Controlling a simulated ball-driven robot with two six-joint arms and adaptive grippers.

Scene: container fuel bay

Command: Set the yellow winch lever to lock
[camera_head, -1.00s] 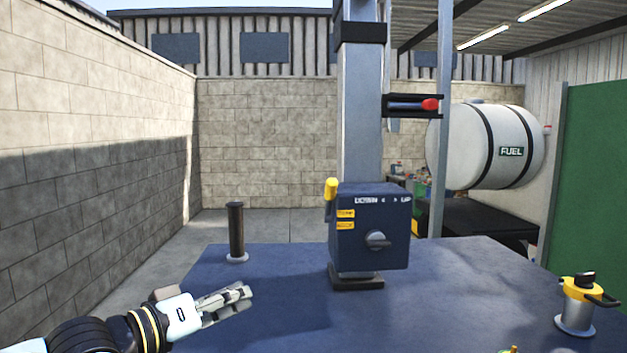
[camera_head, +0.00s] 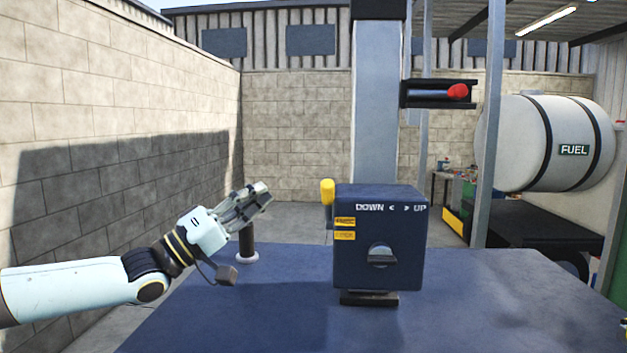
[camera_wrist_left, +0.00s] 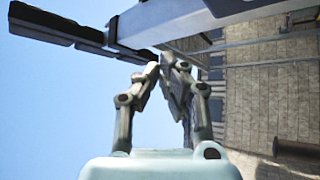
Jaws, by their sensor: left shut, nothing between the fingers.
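The yellow winch lever (camera_head: 328,191) stands upright at the left side of the dark blue winch box (camera_head: 400,268). The box carries the words DOWN and UP, two yellow labels and a round grey knob (camera_head: 382,256) on its front. My left gripper (camera_head: 264,192) is shut and empty, to the left of the lever and apart from it, at about the lever's height. In the left wrist view its fingertips (camera_wrist_left: 160,68) meet with nothing between them, and I cannot make out the lever there. My right gripper is in no view.
A grey mast (camera_head: 377,110) rises behind the box. A dark post (camera_head: 247,240) stands on the blue deck (camera_head: 470,310), partly behind my left gripper. A bracket with a red-tipped part (camera_head: 457,91) juts from the mast. A white fuel tank (camera_head: 535,140) is at the right.

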